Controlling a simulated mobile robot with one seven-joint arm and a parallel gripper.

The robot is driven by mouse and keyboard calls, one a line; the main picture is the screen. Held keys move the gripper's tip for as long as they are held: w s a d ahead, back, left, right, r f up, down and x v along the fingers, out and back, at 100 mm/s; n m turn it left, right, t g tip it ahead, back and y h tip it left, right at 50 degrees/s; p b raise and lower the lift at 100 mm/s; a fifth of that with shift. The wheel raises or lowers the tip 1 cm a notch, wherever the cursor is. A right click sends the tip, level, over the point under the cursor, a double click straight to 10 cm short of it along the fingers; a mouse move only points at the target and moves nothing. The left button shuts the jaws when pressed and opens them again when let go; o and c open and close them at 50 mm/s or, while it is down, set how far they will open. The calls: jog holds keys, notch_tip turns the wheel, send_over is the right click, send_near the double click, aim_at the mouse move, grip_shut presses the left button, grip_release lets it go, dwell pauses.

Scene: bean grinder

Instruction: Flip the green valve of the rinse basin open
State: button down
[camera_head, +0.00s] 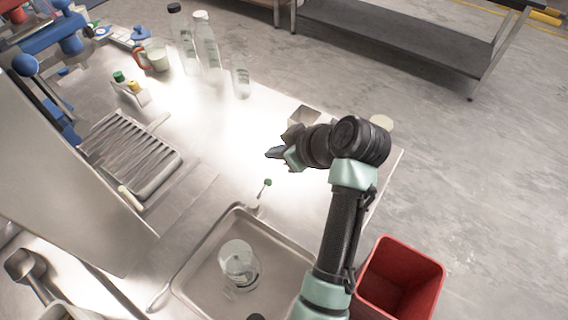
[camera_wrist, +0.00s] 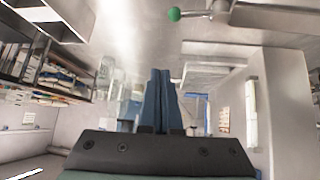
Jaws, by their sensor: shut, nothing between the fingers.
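The green valve (camera_head: 267,182) is a small green ball on a thin stem at the back edge of the rinse basin (camera_head: 188,273). In the wrist view the green ball (camera_wrist: 174,14) shows at the top, with a metal stem running right from it. My gripper (camera_head: 274,153) is above the counter, behind and a little right of the valve in the head view, and apart from it. Its blue fingers (camera_wrist: 160,88) are together with nothing between them. The basin is a shallow metal sink with a clear glass (camera_head: 239,264) standing in it.
A red bin (camera_head: 402,279) stands right of the basin, beside my arm. A drip tray (camera_head: 132,152) lies to the left. Clear bottles (camera_head: 207,45) stand at the back of the counter. A small open container (camera_head: 304,116) is behind my gripper. The counter between valve and bottles is clear.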

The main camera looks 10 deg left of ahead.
aim_at(266, 179)
jog(key=shift+g, duration=0.5)
jog(key=x, duration=0.7)
jog(key=s+x, duration=0.1)
jog(key=x, duration=0.3)
jog(key=shift+s+d+f, duration=0.1)
jog(key=shift+s+f, duration=0.05)
jog(key=shift+f, duration=0.1)
jog(key=shift+s+d+f+p, duration=0.15)
jog(key=shift+s+d+p, duration=0.15)
jog(key=shift+d, duration=0.3)
jog(key=shift+s+d+f+p, duration=0.1)
jog(key=shift+s+d+p, duration=0.15)
jog(key=shift+d, duration=0.35)
jog(key=shift+s+d+f+p, duration=0.15)
jog(key=shift+s+d+p, duration=0.15)
jog(key=shift+d, duration=0.35)
